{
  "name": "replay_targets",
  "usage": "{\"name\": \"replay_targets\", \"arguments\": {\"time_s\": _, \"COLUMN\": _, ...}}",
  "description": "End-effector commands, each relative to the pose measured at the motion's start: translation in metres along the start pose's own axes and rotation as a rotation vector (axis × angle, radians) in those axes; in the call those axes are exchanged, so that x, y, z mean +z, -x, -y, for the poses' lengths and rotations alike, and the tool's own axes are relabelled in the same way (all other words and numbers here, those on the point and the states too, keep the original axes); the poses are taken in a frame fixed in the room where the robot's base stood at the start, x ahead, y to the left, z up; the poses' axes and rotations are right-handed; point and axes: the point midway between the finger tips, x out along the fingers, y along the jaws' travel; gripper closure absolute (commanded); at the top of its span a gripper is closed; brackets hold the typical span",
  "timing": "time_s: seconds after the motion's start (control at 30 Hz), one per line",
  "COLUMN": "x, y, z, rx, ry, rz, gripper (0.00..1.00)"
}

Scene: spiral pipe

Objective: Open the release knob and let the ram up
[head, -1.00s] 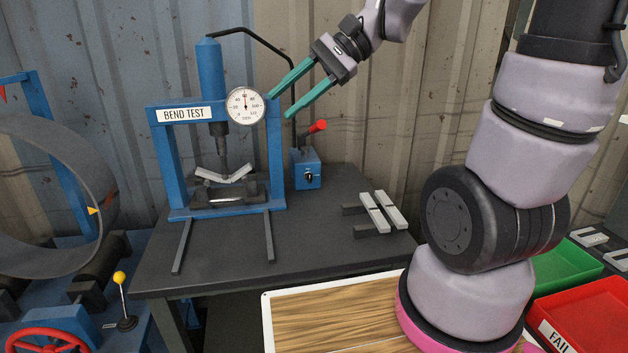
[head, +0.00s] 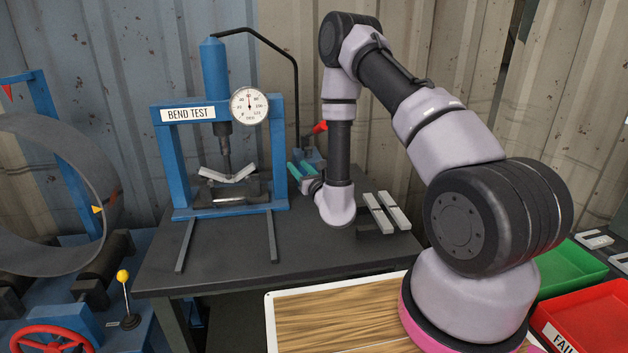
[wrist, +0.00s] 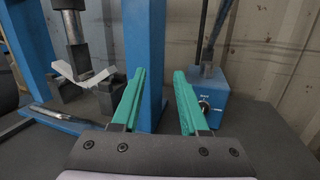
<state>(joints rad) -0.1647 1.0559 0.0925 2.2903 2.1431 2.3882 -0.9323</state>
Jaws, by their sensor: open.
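The blue press frame (head: 165,155) labelled BEND TEST stands on the dark table. Its ram (head: 224,145) is down, its tip at a bent grey strip (head: 228,175) over the rollers. The blue pump (wrist: 203,85) stands right of the frame; in the head view my arm mostly hides it. The small release knob (wrist: 204,105) shows on the pump's front face in the wrist view, just beyond my right finger. My gripper (wrist: 159,73) is open with teal fingers and holds nothing. The frame's right post (wrist: 145,60) lies ahead between the fingers. My gripper also shows in the head view (head: 300,168).
The pump's red-ended handle (head: 319,127) sticks up behind my wrist. A dial gauge (head: 249,106) is on the press. Grey strips (head: 386,212) lie on the table (head: 230,265) to the right. A hose runs from cylinder to pump.

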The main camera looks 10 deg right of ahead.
Motion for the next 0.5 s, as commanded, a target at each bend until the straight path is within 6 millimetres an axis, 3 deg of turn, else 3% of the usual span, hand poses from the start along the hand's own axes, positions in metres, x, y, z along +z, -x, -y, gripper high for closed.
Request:
{"name": "replay_targets", "arguments": {"time_s": 0.03, "x": -0.026, "y": 0.013, "z": 0.014, "rx": -0.077, "ry": 0.014, "rz": -0.033, "gripper": 0.56}}
{"name": "replay_targets", "arguments": {"time_s": 0.2, "x": -0.069, "y": 0.043, "z": 0.049, "rx": -0.255, "ry": 0.068, "rz": -0.084, "gripper": 0.56}}
{"name": "replay_targets", "arguments": {"time_s": 0.33, "x": -0.078, "y": 0.05, "z": 0.059, "rx": -0.3, "ry": 0.085, "rz": -0.095, "gripper": 0.56}}
{"name": "replay_targets", "arguments": {"time_s": 0.5, "x": -0.079, "y": 0.031, "z": 0.066, "rx": -0.305, "ry": 0.085, "rz": -0.092, "gripper": 0.56}}
